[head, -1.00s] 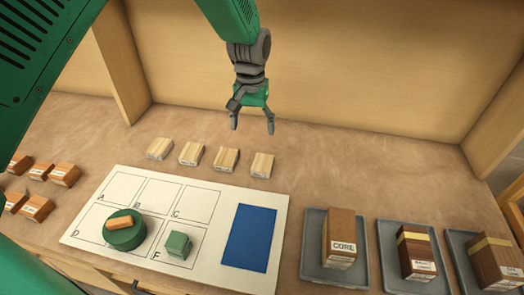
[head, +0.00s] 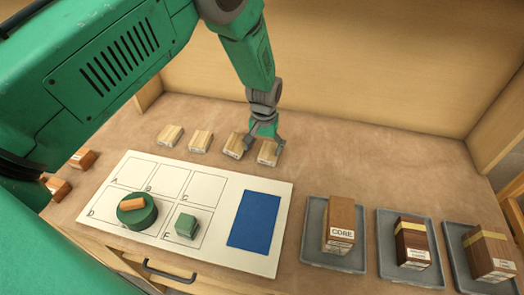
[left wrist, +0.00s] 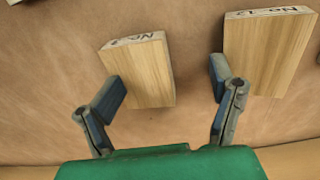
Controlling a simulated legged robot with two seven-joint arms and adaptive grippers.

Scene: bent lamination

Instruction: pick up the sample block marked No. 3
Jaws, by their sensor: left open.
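Several pale wood blocks stand in a row behind the white lettered sheet; their labels are too small to read in the head view. My left gripper (head: 264,143) is open at the rightmost block (head: 268,155). In the left wrist view, one block (left wrist: 143,70) lies largely between the open fingers (left wrist: 168,85), nearer the left finger; its end has "No." and one digit I cannot read surely. Another block (left wrist: 268,50), apparently marked No. 12, is just beyond the right finger. The fingers are not closed on either block. My right gripper is not in view.
The white sheet (head: 140,168) holds a green round piece (head: 133,218) with an orange block on it, a green cube (head: 186,226) and a blue rectangle (head: 254,220). Grey trays (head: 317,245) with dark blocks stand at right. Orange blocks (head: 80,158) sit at far left.

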